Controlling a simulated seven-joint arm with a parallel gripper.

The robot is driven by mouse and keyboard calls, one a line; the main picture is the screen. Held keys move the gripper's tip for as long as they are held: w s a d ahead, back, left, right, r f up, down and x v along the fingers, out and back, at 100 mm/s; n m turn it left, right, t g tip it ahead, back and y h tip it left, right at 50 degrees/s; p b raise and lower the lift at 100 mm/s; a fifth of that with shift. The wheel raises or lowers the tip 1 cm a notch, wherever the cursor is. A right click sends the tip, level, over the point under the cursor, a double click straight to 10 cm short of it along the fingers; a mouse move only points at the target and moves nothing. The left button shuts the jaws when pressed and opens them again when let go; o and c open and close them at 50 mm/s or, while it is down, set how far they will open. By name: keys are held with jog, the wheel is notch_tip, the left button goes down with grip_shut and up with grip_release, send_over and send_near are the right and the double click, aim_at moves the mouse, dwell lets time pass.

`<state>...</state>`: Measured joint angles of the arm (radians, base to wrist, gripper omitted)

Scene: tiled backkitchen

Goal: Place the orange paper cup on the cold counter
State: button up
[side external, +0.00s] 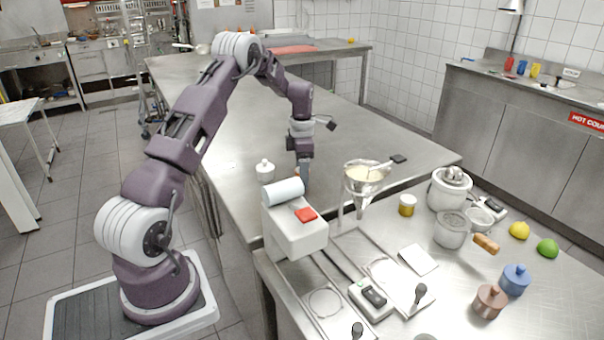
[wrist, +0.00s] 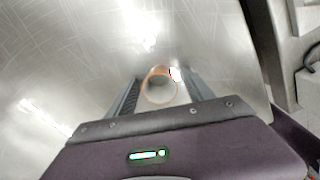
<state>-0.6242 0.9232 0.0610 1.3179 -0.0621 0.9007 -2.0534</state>
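The orange paper cup (wrist: 159,86) shows in the wrist view as an orange rim around a pale inside, with its mouth facing the camera. It lies between the two fingertips of my gripper (wrist: 162,82). The fingers stand apart on either side of it, and I see no clear grip on it. No label reading cold counter is legible.
The white dispenser (side external: 298,235) and a funnel on a stand (side external: 364,180) are close in front of my gripper. A white lidded jar (side external: 265,171) stands to its left. A counter (side external: 500,105) at right bears a red "HOT COU..." sign. The table's back half is mostly clear.

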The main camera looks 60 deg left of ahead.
notch_tip(320, 180, up, 12)
jog(key=s+d+r+m+t, duration=0.1)
jog(key=s+d+r+m, duration=0.3)
jog(key=d+r+m, duration=0.4)
jog(key=s+d+r+m+t, duration=0.25)
jog(key=d+r+m, duration=0.25)
jog(key=d, duration=0.5)
jog(key=s+d+f+m+t, duration=0.1)
jog(key=s+d+m, duration=0.5)
jog(key=s+m, duration=0.3)
jog(key=s+d+f+m+t, duration=0.1)
jog(key=s+d+m, duration=0.6)
jog(key=s, duration=0.5)
jog(key=m, duration=0.2)
jog(key=shift+f+m, duration=0.3)
jog(key=shift+f, duration=0.05)
